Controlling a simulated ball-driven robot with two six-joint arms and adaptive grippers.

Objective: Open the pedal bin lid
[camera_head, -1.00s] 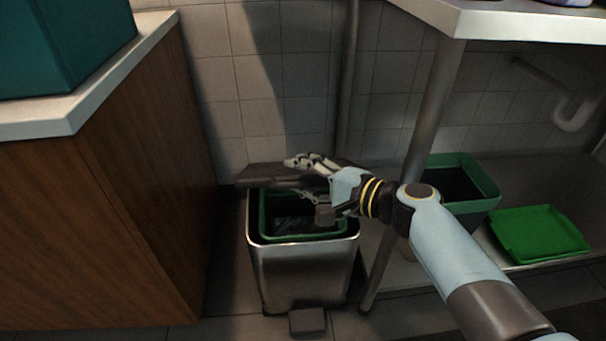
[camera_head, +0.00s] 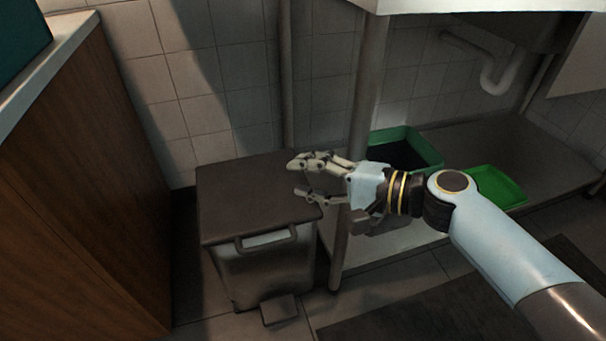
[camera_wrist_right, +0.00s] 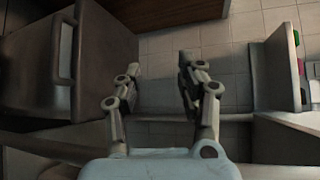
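The pedal bin (camera_head: 265,272) stands on the floor between the wooden cabinet and the steel table. Its dark flat lid (camera_head: 250,190) is down over the bin, with a loop handle (camera_head: 266,238) along the front edge. The pedal (camera_head: 279,309) sticks out at the bottom front. My right gripper (camera_head: 297,178) is open and empty, its fingertips overlapping the lid's right side in the head view. In the right wrist view, the gripper (camera_wrist_right: 157,72) is spread with nothing between the fingers, and the bin lid (camera_wrist_right: 110,75) is to its left. My left gripper is not in view.
A wooden cabinet (camera_head: 75,210) stands close on the left. A steel table leg (camera_head: 352,160) stands just right of the bin. A green container (camera_head: 425,145) and a green tray (camera_head: 497,187) sit on the lower shelf.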

